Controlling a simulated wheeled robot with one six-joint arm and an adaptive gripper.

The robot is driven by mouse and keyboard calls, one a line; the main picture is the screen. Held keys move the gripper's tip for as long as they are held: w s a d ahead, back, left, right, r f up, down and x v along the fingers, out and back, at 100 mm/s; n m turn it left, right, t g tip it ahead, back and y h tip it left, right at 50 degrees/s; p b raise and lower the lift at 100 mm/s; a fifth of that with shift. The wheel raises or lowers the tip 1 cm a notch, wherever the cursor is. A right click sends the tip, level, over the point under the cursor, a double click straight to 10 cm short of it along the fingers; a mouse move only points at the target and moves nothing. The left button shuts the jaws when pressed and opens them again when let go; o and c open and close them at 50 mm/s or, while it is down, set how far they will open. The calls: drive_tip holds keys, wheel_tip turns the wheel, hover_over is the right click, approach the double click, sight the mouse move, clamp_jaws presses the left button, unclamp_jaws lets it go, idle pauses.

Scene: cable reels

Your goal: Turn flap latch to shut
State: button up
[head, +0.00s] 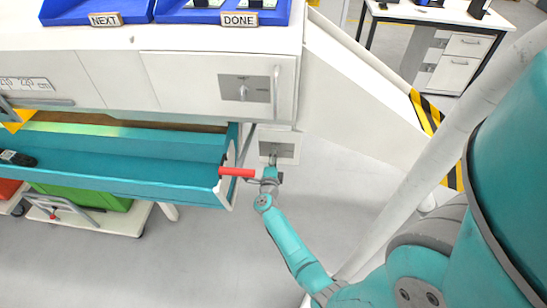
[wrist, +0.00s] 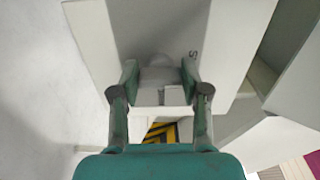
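My gripper (head: 271,174) is in front of a small white panel under the right end of the white bench. The panel carries a grey latch plate (head: 284,150); it also shows in the wrist view (wrist: 185,25), with a letter S on it. In the wrist view my gripper (wrist: 160,78) has its two fingers apart, one on each side of a pale grey latch knob (wrist: 158,75). I cannot tell whether the fingers touch the knob. The knob's exact turn is unclear, and in the head view my gripper partly hides it.
A red handle (head: 236,172) on the teal trough (head: 120,170) reaches close to my gripper's left. A second latch plate (head: 233,88) is on the bench front above. A white sloping panel (head: 350,100) stands right. The floor below is open.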

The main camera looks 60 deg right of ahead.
drive_tip(key=o, duration=0.4)
drive_tip(key=v, duration=1.2)
drive_tip(key=shift+f, duration=0.1)
drive_tip(key=s+a+r+n+t+y, duration=0.5)
drive_tip(key=a+n, duration=0.3)
drive_tip(key=a, duration=0.3)
drive_tip(key=s+a+r+n+t+y, duration=0.3)
drive_tip(key=s+a+n+t, duration=0.2)
drive_tip(key=s+a+n, duration=0.4)
drive_tip(key=s+a+r+n+y, duration=0.3)
drive_tip(key=s+a+r+n, duration=0.1)
drive_tip(key=s+a+r+n+g+y, duration=0.1)
drive_tip(key=s+a+r+n+y, duration=0.1)
drive_tip(key=s+a+r+n, duration=0.1)
drive_tip(key=s+a+r+n+g+y, duration=0.1)
drive_tip(key=s+a+r+n+y, duration=0.2)
drive_tip(key=s+a+r+n, duration=0.1)
drive_tip(key=shift+s+a+r+n+y, duration=0.15)
drive_tip(key=shift+s+a+n, duration=0.2)
drive_tip(key=shift+a+n, duration=0.35)
drive_tip(key=shift+s+a+r+n+y, duration=0.15)
drive_tip(key=shift+s+a+n, duration=0.25)
drive_tip(key=shift+n, duration=0.6)
